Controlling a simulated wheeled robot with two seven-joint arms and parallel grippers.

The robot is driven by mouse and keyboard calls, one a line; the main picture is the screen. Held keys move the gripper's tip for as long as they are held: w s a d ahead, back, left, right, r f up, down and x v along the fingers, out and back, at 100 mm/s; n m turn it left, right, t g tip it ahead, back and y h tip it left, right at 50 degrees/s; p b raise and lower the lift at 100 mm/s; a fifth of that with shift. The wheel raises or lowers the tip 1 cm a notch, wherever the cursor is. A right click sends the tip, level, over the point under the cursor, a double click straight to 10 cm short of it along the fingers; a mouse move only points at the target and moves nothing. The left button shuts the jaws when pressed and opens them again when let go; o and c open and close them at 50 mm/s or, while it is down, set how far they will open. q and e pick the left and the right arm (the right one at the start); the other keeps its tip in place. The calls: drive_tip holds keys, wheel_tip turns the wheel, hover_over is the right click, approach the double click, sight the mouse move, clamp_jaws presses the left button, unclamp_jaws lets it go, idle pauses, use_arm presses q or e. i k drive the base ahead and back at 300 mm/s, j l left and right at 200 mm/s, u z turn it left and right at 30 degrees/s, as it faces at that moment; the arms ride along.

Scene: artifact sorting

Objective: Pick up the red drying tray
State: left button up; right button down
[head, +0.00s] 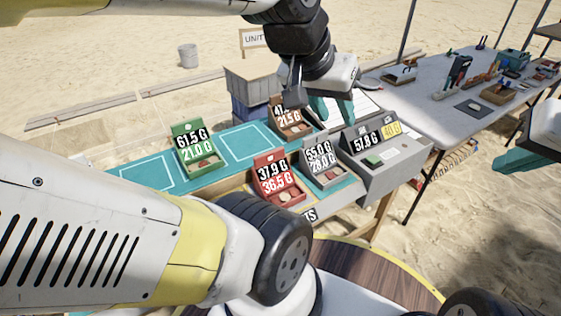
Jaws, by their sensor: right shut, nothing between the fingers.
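The red drying tray (285,204) stands at the front edge of the teal-topped table in the head view. Its raised back shows 37.9 G and 36.5 G, and small round pieces lie in it. My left gripper (331,108) hangs above the back of the table, up and to the right of the red tray and apart from it. Its teal fingers are spread with a gap between them, and I see nothing held. My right gripper (512,160) is at the right edge, partly cut off, far from the tray, shut and empty.
A green tray (211,167), a brown tray (302,131) and a grey tray (331,184) share the table. A grey scale (385,173) showing 57.8 G stands right of them. Outlined teal areas (140,174) on the left are bare. A tool-covered table (430,95) stands at right.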

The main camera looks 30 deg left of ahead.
sight(275, 181)
drive_tip(key=u, duration=1.2)
